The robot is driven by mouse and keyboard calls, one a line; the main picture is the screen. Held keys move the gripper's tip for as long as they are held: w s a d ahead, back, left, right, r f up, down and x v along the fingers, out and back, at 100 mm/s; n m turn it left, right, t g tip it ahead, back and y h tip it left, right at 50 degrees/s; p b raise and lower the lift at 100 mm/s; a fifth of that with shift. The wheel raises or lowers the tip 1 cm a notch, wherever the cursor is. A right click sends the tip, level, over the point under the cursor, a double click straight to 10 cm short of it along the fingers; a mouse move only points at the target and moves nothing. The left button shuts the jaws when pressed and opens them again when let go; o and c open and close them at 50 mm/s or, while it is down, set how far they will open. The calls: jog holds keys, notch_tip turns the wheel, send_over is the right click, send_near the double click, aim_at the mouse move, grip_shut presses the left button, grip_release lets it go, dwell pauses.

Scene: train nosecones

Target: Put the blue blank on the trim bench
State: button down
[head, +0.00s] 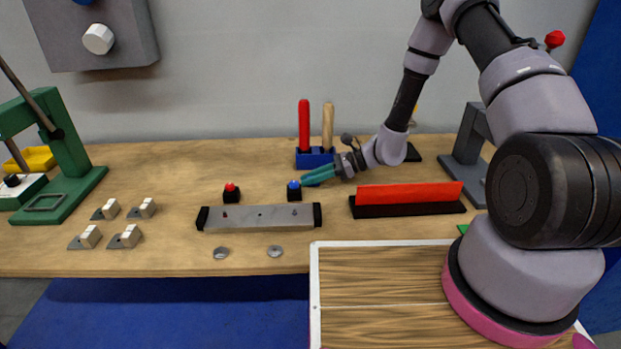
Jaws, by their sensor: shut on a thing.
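The blue blank (294,184) is a small blue piece at the top of a black block (294,195) on the long wooden bench (180,175). My gripper (304,182) reaches in from the right with its teal fingers pointing left and slightly down. It is shut on the blue blank, at the black block. The fingers hide part of the blank, and I cannot tell whether it is clear of the block. No label shows which surface is the trim bench; the long wooden bench is the main one in view.
A grey bar with black ends (260,218) and a red strip on a black base (409,193) lie nearby. A blue holder (315,159) with upright handles stands behind. A red-topped black block (231,194) is left. A green press (62,165) stands far left.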

jog(key=shift+f, duration=0.1)
jog(key=c, duration=1.1)
grip_release()
jog(key=shift+r, duration=0.2)
jog(key=v, duration=1.2)
